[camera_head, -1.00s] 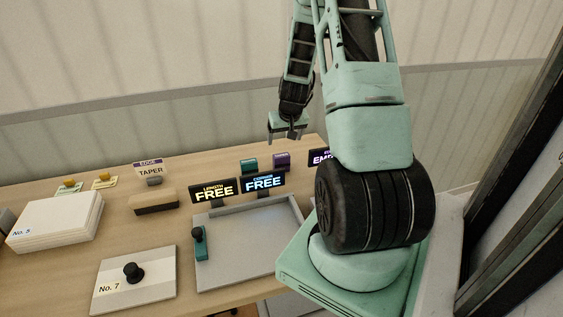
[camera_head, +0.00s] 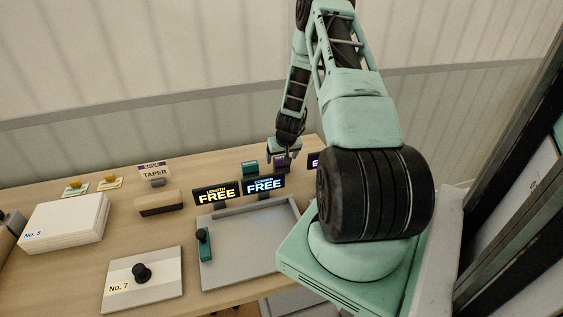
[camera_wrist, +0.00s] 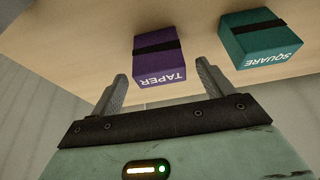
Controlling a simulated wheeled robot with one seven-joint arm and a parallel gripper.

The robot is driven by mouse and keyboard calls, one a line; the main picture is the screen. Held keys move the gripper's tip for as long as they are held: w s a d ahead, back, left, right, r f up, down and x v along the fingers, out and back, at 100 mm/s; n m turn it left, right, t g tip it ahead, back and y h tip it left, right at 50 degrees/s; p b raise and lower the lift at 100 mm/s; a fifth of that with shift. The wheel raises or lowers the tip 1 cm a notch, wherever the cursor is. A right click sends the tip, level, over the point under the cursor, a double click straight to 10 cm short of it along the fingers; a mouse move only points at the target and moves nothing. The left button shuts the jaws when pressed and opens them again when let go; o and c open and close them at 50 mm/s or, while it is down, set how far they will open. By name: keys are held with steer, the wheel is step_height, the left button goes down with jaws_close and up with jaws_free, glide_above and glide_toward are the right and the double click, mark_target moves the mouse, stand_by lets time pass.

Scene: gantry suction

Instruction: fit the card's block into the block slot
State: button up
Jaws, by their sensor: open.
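The card (camera_head: 153,174) reads EDGE TAPER and stands at the back of the bench. The purple block (camera_wrist: 158,52), lettered TAPER with a dark band, lies just beyond my open fingers in the wrist view. The teal block (camera_wrist: 262,40), lettered SQUARE, sits to its right and also shows in the head view (camera_head: 249,167). My gripper (camera_wrist: 163,75) is open and empty, its fingertips on either side of the purple block's near end. In the head view my gripper (camera_head: 284,152) partly hides that block. I cannot tell which recess is the block slot.
A grey tray (camera_head: 235,276) with a teal black-knobbed piece (camera_head: 205,250) lies in front of two FREE signs (camera_head: 265,184). A No. 7 plate (camera_head: 160,287), a brown block (camera_head: 160,208) and a white stack (camera_head: 68,222) stand left. Another sign at right is partly hidden by my arm.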

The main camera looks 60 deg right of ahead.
steer(key=shift+x, duration=0.85)
steer(key=c, duration=1.1)
steer(key=shift+c, duration=0.2)
steer(key=shift+r, duration=0.1)
